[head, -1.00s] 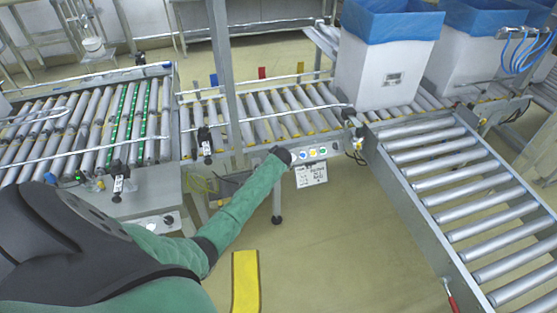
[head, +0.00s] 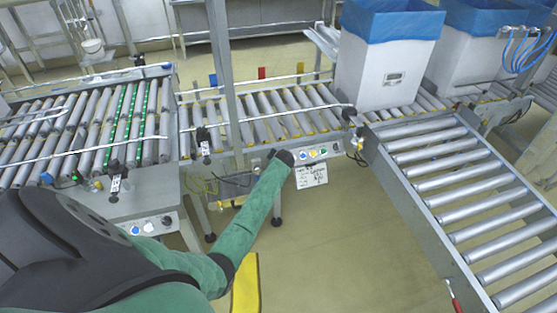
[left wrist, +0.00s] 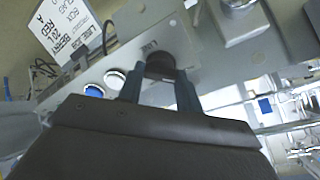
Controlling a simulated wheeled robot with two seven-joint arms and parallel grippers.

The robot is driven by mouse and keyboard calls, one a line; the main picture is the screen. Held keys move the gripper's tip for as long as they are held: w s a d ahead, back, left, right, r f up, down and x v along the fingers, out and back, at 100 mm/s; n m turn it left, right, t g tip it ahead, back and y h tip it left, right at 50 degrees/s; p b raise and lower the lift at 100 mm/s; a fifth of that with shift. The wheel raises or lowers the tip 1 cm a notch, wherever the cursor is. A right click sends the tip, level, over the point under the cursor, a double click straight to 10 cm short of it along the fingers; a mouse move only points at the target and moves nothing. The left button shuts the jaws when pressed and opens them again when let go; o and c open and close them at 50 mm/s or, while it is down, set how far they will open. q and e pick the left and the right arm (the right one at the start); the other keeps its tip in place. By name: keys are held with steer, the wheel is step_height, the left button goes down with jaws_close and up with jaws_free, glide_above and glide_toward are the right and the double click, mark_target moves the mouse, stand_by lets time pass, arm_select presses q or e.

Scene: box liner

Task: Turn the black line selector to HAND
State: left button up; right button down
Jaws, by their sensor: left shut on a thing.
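My left arm reaches across the floor to the control panel on the front of the conveyor. In the head view the left gripper (head: 286,157) is at the left end of the button row and hides the selector. In the left wrist view the black selector knob (left wrist: 160,66) sits between the two fingers of the left gripper (left wrist: 158,82), which are shut on it. My right gripper is in neither view.
A blue button (left wrist: 94,90) and a white one (left wrist: 114,78) sit beside the knob. A printed placard (head: 311,174) hangs under the panel. White bins with blue liners (head: 388,55) stand on the rollers. A roller conveyor (head: 460,190) runs along the right.

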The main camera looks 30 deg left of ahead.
arm_select(q)
steer(key=o, duration=1)
steer(key=b+v, duration=0.1)
steer(key=v, duration=0.6)
steer(key=shift+s+d+r, duration=0.2)
steer(key=shift+s+d, duration=0.05)
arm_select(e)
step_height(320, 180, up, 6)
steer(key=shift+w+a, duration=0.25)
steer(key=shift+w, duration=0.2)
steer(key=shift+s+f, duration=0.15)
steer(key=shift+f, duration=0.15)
